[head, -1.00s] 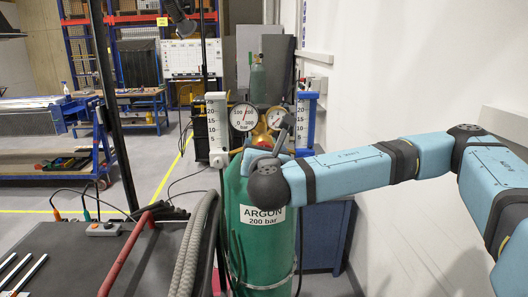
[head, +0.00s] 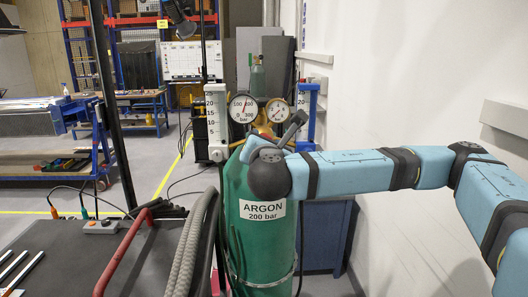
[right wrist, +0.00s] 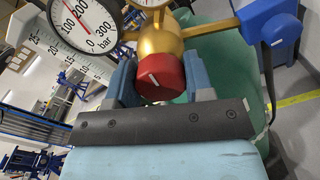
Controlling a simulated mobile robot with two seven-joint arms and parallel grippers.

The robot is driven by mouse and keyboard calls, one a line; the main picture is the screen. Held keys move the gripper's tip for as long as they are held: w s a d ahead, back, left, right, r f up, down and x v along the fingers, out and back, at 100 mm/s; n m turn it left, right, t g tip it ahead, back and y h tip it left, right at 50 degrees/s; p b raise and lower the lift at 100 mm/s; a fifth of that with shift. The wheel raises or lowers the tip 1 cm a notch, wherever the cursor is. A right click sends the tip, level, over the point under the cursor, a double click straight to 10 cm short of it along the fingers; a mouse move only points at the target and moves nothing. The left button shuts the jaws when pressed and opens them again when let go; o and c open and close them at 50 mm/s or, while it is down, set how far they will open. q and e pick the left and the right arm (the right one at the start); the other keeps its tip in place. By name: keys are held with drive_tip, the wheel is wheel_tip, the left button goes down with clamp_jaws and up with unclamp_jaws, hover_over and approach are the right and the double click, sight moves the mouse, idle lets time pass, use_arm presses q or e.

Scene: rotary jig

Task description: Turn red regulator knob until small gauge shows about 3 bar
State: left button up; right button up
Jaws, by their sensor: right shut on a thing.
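The red regulator knob (right wrist: 161,77) sits below the brass regulator body (right wrist: 157,38) in the right wrist view. My right gripper (right wrist: 162,80) is shut on it, with one finger on either side. The small gauge (head: 278,111) is the right one of two in the head view. Its needle is too small to read surely, and only its lower rim (right wrist: 150,3) shows in the wrist view. The large gauge (head: 243,109), marked to 300 bar, also shows in the wrist view (right wrist: 83,24). My left gripper is out of view.
The green argon cylinder (head: 262,239) stands under the regulator. White (head: 215,125) and blue (head: 307,113) flow meters flank the gauges. A dark bench (head: 70,255) with hoses is at the left. A white wall (head: 410,80) is close on the right.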

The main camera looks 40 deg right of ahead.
drive_tip(key=m+b, duration=0.2)
drive_tip(key=m, duration=0.1)
drive_tip(key=shift+f, duration=0.4)
drive_tip(key=m+b, duration=0.3)
drive_tip(key=shift+m, duration=0.3)
drive_tip(key=m+b, duration=0.2)
drive_tip(key=shift+m, duration=0.4)
drive_tip(key=m+b, duration=0.1)
drive_tip(key=m, duration=0.2)
drive_tip(key=shift+b, duration=0.3)
drive_tip(key=m, duration=0.2)
drive_tip(key=shift+m+b, duration=0.3)
drive_tip(key=shift+b, duration=0.1)
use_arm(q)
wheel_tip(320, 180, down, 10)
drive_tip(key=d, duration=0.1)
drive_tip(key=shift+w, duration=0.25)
use_arm(e)
drive_tip(key=shift+m, duration=0.8)
use_arm(q)
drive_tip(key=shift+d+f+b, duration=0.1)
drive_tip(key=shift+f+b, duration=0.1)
drive_tip(key=shift+b, duration=0.1)
use_arm(e)
drive_tip(key=shift+r, duration=0.1)
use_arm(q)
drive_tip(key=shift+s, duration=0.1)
use_arm(e)
drive_tip(key=o, duration=0.9)
drive_tip(key=shift+r, duration=0.1)
